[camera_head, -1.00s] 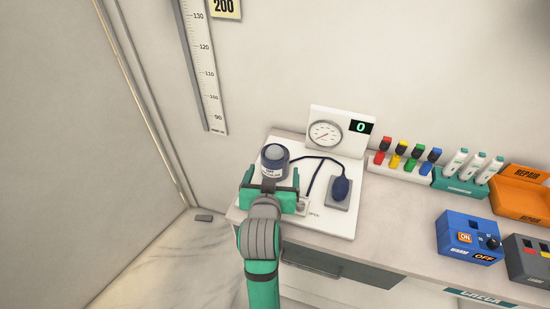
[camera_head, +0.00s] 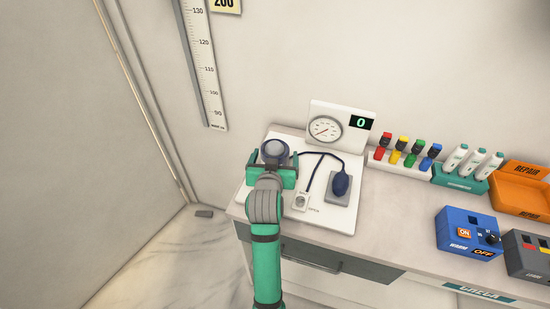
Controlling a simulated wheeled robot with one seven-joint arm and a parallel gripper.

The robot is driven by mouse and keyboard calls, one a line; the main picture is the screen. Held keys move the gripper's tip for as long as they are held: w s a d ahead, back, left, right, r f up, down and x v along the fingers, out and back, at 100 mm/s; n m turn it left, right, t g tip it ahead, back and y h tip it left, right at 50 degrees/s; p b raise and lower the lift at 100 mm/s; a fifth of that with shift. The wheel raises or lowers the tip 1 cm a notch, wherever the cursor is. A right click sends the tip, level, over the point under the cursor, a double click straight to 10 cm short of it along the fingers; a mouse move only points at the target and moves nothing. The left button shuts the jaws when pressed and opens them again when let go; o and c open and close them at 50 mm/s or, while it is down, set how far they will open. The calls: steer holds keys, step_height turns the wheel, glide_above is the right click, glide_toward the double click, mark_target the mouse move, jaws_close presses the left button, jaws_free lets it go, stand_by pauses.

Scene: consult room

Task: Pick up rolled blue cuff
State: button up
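The rolled blue cuff (camera_head: 275,150) stands upright at the left of the white board (camera_head: 325,218) on the counter. Its round grey-blue top shows, while its lower front is hidden by my gripper. My green gripper (camera_head: 274,160) is at the cuff, with one finger to its left and one to its right. The fingers look spread, and I see no clear contact with the cuff. A dark tube runs from the cuff to a blue bulb (camera_head: 341,184) on a grey pad.
A gauge panel (camera_head: 324,128) reading 0 stands behind the cuff. A small valve block (camera_head: 301,201) is right of my gripper. Coloured clips (camera_head: 400,155), a green rack (camera_head: 460,180), an orange tray (camera_head: 520,195) and a blue switch box (camera_head: 468,235) stand to the right.

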steer(key=shift+a, duration=0.1)
steer(key=shift+c, duration=0.3)
steer(key=c, duration=1.2)
steer(key=shift+r, duration=0.5)
steer(key=shift+s+r, duration=0.1)
steer(key=shift+r, duration=14.65)
